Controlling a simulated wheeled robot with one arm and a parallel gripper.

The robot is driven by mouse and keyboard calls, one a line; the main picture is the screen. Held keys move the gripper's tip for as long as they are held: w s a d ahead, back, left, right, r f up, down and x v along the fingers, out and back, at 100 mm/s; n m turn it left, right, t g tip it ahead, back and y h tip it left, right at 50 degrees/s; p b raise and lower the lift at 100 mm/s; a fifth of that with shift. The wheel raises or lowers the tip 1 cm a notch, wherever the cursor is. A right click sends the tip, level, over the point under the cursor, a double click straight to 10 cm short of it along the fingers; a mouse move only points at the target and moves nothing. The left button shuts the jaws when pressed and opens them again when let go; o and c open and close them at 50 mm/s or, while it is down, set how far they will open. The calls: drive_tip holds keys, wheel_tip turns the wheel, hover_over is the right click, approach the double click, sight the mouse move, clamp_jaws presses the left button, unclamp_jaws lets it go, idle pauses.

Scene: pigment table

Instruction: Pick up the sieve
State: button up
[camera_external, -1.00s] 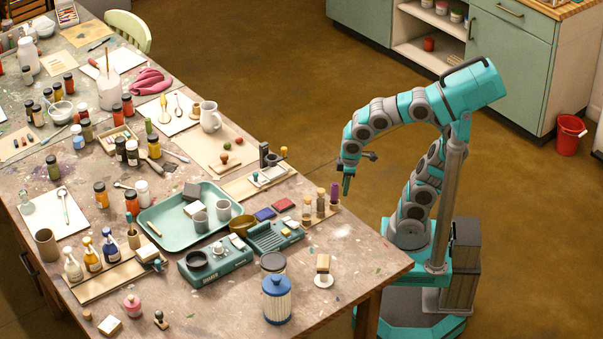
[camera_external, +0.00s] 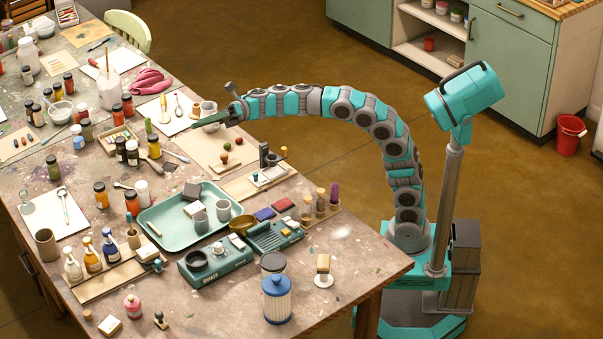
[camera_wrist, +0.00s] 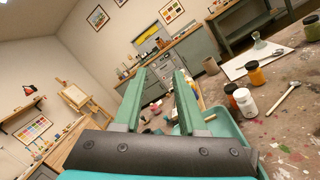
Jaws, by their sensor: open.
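A round brass-coloured vessel (camera_external: 242,225), which looks like the sieve, sits on the table to the right of the green tray (camera_external: 160,239) and behind the teal shaker machine (camera_external: 228,262). I cannot make out its mesh. My gripper (camera_external: 200,123) is above the table near the grey mug (camera_external: 208,108), well behind and to the left of the sieve. It is stretched out leftward and empty. In the wrist view, my gripper (camera_wrist: 162,74) shows two green fingers apart with nothing between them. I cannot make out the sieve in that view.
A small rack of bottles (camera_external: 320,206) stands right of the sieve. A blue-lidded jar (camera_external: 277,300) stands at the front. Bottles and pigment jars crowd the left side. The table's right front corner (camera_external: 370,262) is mostly clear.

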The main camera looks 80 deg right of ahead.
drive_tip(key=s+a+f+n+g+y, duration=0.2)
drive_tip(key=s+a+f+n+g, duration=0.2)
drive_tip(key=a+f+n+g, duration=0.25)
drive_tip(key=n+g+h+b, duration=0.1)
drive_tip(key=n+g+h, duration=0.3)
drive_tip(key=n+g, duration=0.75)
approach(243, 226)
drive_tip(key=shift+t, duration=0.3)
drive_tip(key=s+r, duration=0.3)
drive_tip(key=shift+s+a+r, duration=0.15)
drive_tip(key=shift+s+a, duration=0.1)
drive_tip(key=shift+a, duration=0.15)
drive_tip(key=shift+s+a+n, duration=0.15)
drive_tip(key=shift+s+n, duration=0.05)
drive_tip(key=shift+n, duration=0.1)
drive_tip(key=shift+x, duration=1.45)
drive_tip(key=shift+s+f+p+x, duration=0.15)
drive_tip(key=shift+p+x, duration=0.2)
drive_tip(key=shift+x, duration=0.8)
drive_tip(key=shift+s+f+p+x, duration=0.1)
drive_tip(key=shift+p+x, duration=0.25)
drive_tip(key=shift+x, duration=0.8)
drive_tip(key=shift+d, duration=0.25)
clamp_jaws()
